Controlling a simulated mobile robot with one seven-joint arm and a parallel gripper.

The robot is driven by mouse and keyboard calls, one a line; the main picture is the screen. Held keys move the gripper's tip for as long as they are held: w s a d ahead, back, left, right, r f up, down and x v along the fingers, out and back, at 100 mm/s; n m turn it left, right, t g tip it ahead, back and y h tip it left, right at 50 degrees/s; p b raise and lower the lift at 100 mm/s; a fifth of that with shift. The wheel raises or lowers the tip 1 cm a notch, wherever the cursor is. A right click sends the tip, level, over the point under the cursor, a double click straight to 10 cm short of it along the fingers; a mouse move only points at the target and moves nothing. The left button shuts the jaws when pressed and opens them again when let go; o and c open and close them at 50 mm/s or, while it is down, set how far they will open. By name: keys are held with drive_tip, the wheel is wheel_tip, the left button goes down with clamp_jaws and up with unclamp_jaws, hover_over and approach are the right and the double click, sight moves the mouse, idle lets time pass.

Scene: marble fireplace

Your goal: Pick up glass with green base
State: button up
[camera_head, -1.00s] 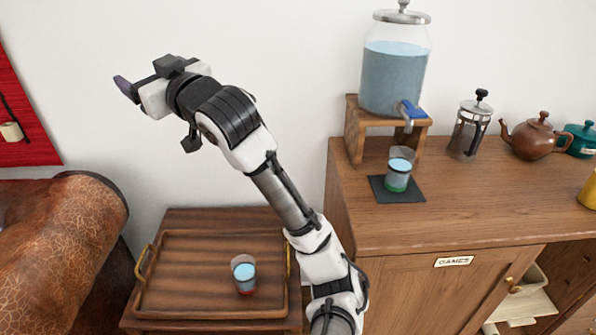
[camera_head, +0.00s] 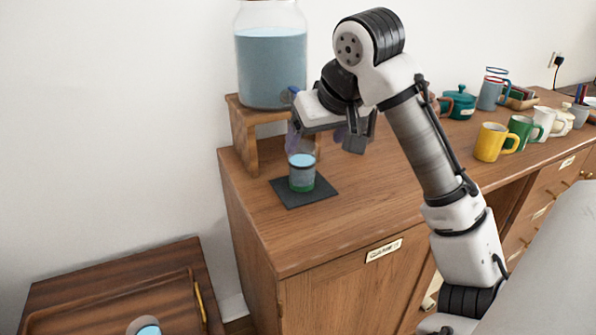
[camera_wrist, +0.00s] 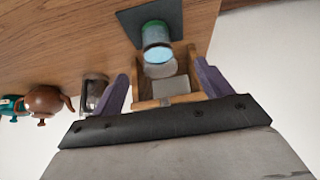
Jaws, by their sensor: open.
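The glass with the green base (camera_head: 302,172) stands upright on a dark square mat (camera_head: 318,194) on the wooden cabinet, below the water dispenser. It holds bluish water. In the wrist view the glass (camera_wrist: 156,38) shows ahead of the gripper, roughly between the fingers, with the dark mat (camera_wrist: 130,24) behind it. My gripper (camera_head: 318,136) is just above and behind the glass in the head view, partly hidden by my wrist. In the wrist view my gripper's purple fingers (camera_wrist: 162,88) are spread apart with nothing between them.
The water dispenser (camera_head: 270,62) stands on a wooden stand (camera_head: 241,138) close to my gripper. A brown teapot (camera_wrist: 46,101) and French press (camera_wrist: 93,90) are nearby. Mugs, including a yellow one (camera_head: 490,142), stand right. Another glass (camera_head: 146,326) is on the low tray (camera_head: 110,297).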

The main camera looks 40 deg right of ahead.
sight(304, 167)
drive_tip(key=x, duration=0.6)
drive_tip(key=shift+w+f, duration=0.15)
drive_tip(key=shift+f, duration=0.2)
drive_tip(key=shift+d+b+x, duration=0.15)
drive_tip(key=shift+b+x, duration=0.05)
drive_tip(key=shift+x, duration=1.15)
drive_tip(key=shift+d+b+x, duration=0.2)
drive_tip(key=shift+x, duration=1.2)
drive_tip(key=shift+r, duration=0.1)
drive_tip(key=shift+c, duration=0.5)
drive_tip(key=shift+r, duration=0.1)
drive_tip(key=c, duration=1.3)
